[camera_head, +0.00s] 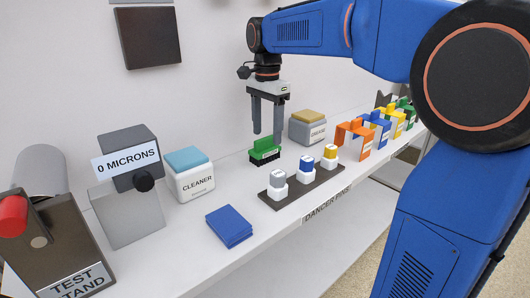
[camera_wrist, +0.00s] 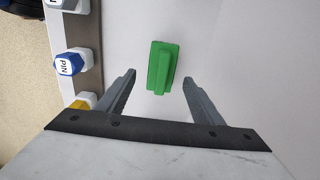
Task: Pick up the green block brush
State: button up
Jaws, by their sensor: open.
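The green block brush (camera_head: 264,150) has a green grip on top and dark bristles below. It stands on the white bench, left of the grey container. In the wrist view the green block brush (camera_wrist: 161,67) lies just beyond the fingertips, roughly centred between them. My gripper (camera_head: 267,137) is open and empty, its fingers pointing down above and around the brush's position in the head view. In the wrist view my gripper (camera_wrist: 159,78) shows its two fingers apart, with the brush ahead of them. I cannot tell the exact height gap.
A dark rack of dancer pins (camera_head: 304,187) stands in front of the brush. A grey container with a tan top (camera_head: 307,128) is right of it. A cleaner container (camera_head: 190,178) and blue cloth stack (camera_head: 229,226) are left. Coloured brackets (camera_head: 354,138) stand farther right.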

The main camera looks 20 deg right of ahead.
aim_at(265, 138)
jog(key=f, duration=0.5)
jog(key=shift+a, duration=0.3)
jog(key=shift+r, duration=0.1)
jog(key=c, duration=1.2)
